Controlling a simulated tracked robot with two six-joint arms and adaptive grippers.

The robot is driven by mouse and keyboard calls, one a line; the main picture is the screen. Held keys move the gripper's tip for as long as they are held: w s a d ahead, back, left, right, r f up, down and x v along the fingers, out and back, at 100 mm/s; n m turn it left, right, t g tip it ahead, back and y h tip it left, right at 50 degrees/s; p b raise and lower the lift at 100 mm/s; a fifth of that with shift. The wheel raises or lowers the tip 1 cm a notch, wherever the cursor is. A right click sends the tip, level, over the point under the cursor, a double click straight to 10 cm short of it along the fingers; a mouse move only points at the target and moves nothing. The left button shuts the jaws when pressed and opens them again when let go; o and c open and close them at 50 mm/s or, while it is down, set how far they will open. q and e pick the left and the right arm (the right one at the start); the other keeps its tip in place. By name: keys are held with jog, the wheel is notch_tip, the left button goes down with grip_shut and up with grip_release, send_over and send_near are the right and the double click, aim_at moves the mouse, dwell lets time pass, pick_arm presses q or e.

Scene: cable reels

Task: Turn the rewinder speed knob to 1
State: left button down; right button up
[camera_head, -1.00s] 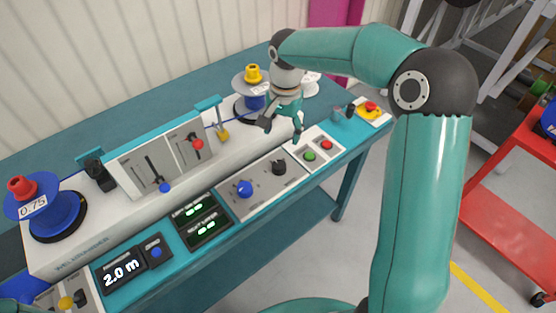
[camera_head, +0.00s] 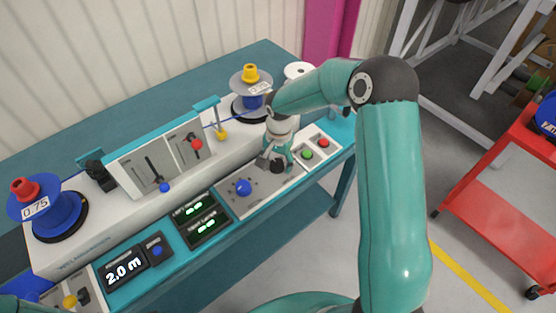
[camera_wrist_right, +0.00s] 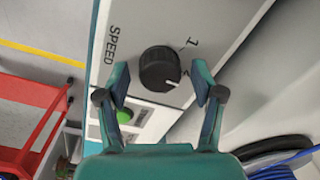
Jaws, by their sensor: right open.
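The black speed knob (camera_head: 278,168) sits on the grey control panel (camera_head: 233,206) of the rewinder bench, right of a blue knob. In the right wrist view the knob (camera_wrist_right: 160,69) shows a white pointer line aimed to the lower right, away from the printed "1" at its upper right. The word SPEED is printed to its left. My right gripper (camera_wrist_right: 162,80) is open, with one finger on each side of the knob; whether the fingers touch it I cannot tell. In the head view the right gripper (camera_head: 276,161) partly covers the knob. My left gripper is out of view.
Beside the knob are a blue knob (camera_head: 243,187), a green button (camera_head: 307,154) and a red button (camera_head: 323,143). A blue reel marked 0.75 (camera_head: 48,216) stands at left. A red cart (camera_head: 500,184) is at right.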

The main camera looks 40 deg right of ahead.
jog(key=c, duration=1.1)
jog(key=shift+c, duration=0.2)
jog(key=shift+n, duration=0.3)
jog(key=shift+w+n+b, duration=0.1)
jog(key=shift+n+b, duration=0.7)
jog(key=shift+n, duration=0.1)
jog(key=n+b, duration=0.1)
jog(key=n, duration=0.1)
jog(key=shift+n, duration=0.3)
jog(key=n+b, duration=0.1)
jog(key=n, duration=0.2)
jog(key=shift+w+r+n, duration=0.1)
jog(key=shift+r+n, duration=0.05)
jog(key=shift+n, duration=1.75)
